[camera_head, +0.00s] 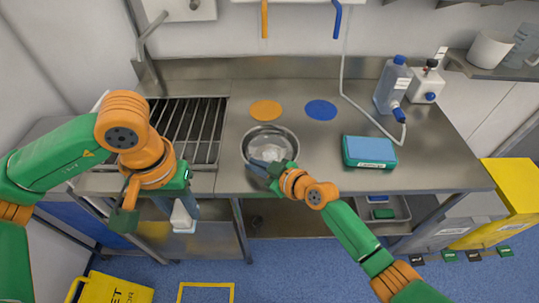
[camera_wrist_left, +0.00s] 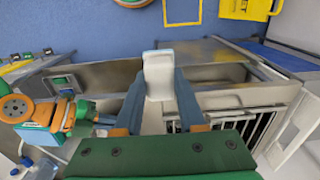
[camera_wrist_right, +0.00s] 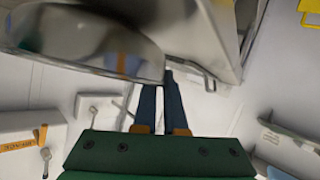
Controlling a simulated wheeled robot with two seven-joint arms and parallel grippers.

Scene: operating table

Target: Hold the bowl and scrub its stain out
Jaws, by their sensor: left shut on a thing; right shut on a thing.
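The steel bowl (camera_head: 287,137) is on the counter, left of its middle, with its open side up. A pale whitish patch (camera_head: 268,154) shows inside; I cannot tell whether it is the stain. My right gripper (camera_head: 259,166) is shut on the bowl's near rim; the bowl (camera_wrist_right: 85,45) fills the upper left of the right wrist view. My left gripper (camera_head: 180,207) is shut on a white scrubber with a pale blue base (camera_head: 183,219), in front of the counter's edge and left of the bowl. The scrubber (camera_wrist_left: 158,75) stands between both fingers in the left wrist view.
An orange disc (camera_head: 266,110) and a blue disc (camera_head: 320,110) lie behind the bowl. A teal box (camera_head: 369,152) is to its right. A bottle (camera_head: 393,85) and a white container (camera_head: 426,85) stand at the back right. A wire rack (camera_head: 199,115) is at left.

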